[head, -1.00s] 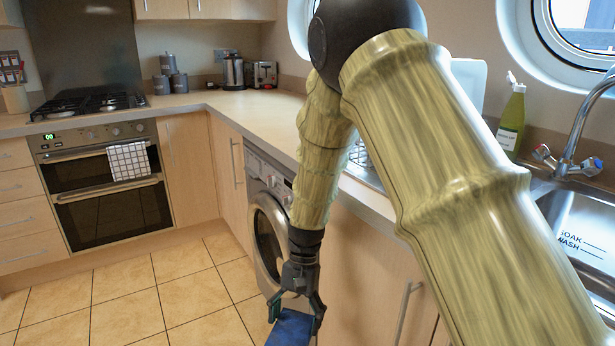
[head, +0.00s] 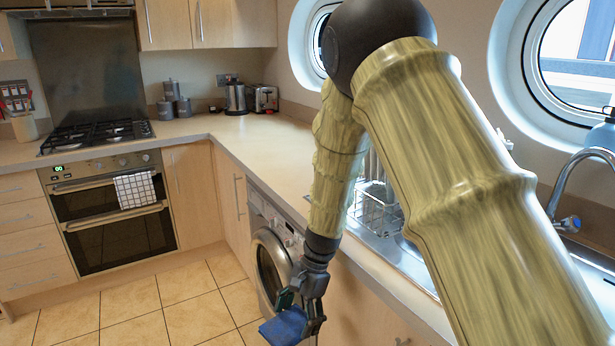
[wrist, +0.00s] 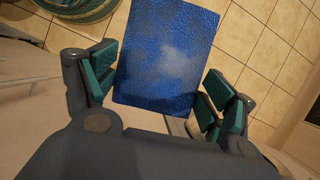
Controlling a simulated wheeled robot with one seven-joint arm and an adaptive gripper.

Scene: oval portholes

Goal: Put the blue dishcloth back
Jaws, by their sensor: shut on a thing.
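The blue dishcloth (head: 284,327) is held in my gripper (head: 300,305), low in front of the washing machine and below the worktop. In the wrist view the dishcloth (wrist: 167,55) shows as a flat blue rectangle between the green-padded fingers of my gripper (wrist: 158,92). The fingers look spread apart, with the cloth's near edge between them. The cloth hangs over the tiled floor. My arm hides part of the worktop and sink area.
The washing machine (head: 272,262) stands just behind my gripper. A dish rack (head: 376,207) stands on the worktop by the sink. A checked towel (head: 135,190) hangs on the oven handle. The tiled floor (head: 160,299) at left is clear.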

